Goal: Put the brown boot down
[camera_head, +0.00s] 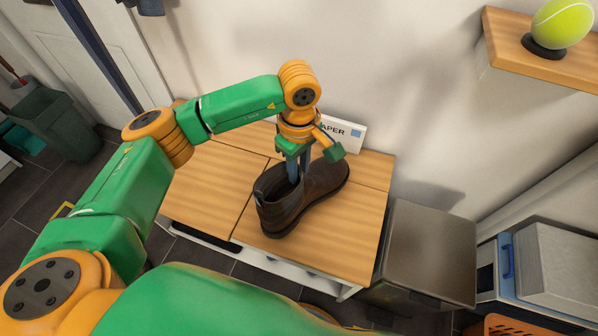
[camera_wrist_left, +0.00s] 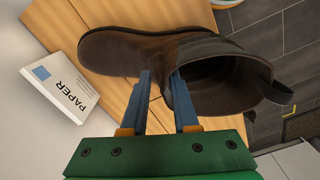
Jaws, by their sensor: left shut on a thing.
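The brown boot (camera_head: 313,196) is at the wooden cabinet top (camera_head: 345,235), toe pointing to the back right. My left gripper (camera_head: 293,172) comes down from above at the boot's ankle opening. In the left wrist view its two blue fingers (camera_wrist_left: 165,100) are at the shaft of the boot (camera_wrist_left: 150,50), one at the outer side and one at the opening's edge, shut on the boot's wall. I cannot tell whether the sole touches the wood. My right gripper does not show.
A white sign reading PAPER (camera_head: 345,132) stands behind the boot by the wall. A grey metal bin (camera_head: 428,250) stands right of the cabinet. A shelf (camera_head: 520,62) with a tennis ball (camera_head: 562,22) is at the upper right. The wood left of the boot is clear.

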